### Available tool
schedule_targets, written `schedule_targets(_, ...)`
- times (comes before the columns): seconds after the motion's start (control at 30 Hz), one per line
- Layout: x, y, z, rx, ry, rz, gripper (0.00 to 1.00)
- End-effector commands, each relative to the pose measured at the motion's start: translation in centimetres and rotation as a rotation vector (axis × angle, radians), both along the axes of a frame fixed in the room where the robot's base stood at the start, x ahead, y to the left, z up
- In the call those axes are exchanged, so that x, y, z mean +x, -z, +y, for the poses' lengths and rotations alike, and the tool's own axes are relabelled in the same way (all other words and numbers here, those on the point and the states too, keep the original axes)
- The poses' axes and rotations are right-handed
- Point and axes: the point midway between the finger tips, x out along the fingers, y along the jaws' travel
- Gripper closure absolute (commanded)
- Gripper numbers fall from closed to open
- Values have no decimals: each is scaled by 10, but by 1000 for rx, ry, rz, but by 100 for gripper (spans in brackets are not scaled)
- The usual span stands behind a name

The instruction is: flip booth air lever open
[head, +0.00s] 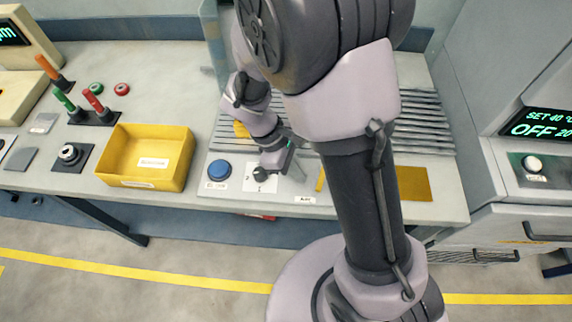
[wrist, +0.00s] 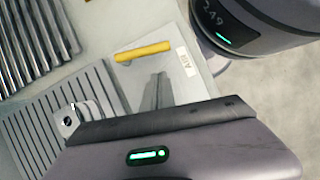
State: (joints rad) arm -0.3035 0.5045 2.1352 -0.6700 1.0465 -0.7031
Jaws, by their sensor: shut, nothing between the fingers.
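The booth air lever is a yellow bar (head: 321,180) by the front of the bench, beside a small AIR label (head: 306,200). In the wrist view the lever (wrist: 142,52) lies flat across the picture, with the AIR label (wrist: 187,61) off its right end. My gripper (head: 288,160) is low over the bench, just left of the lever in the head view. It is shut and empty. My arm hides some of the bench right of the lever.
A dark knob (head: 260,173) on a white plate and a blue button (head: 219,168) are left of my gripper. A yellow bin (head: 145,158) stands farther left. Slatted grating (head: 428,135) covers the bench behind. A cabinet with an OFF display (head: 540,124) is at right.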

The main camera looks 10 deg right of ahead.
Motion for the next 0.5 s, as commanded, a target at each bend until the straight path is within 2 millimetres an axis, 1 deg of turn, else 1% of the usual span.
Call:
schedule_targets(0.1, -7, -2, -13, 0, 2, -1, 100)
schedule_targets(0.2, -11, -4, -18, 0, 0, -1, 100)
schedule_targets(0.5, -12, -6, -19, 0, -2, 1, 100)
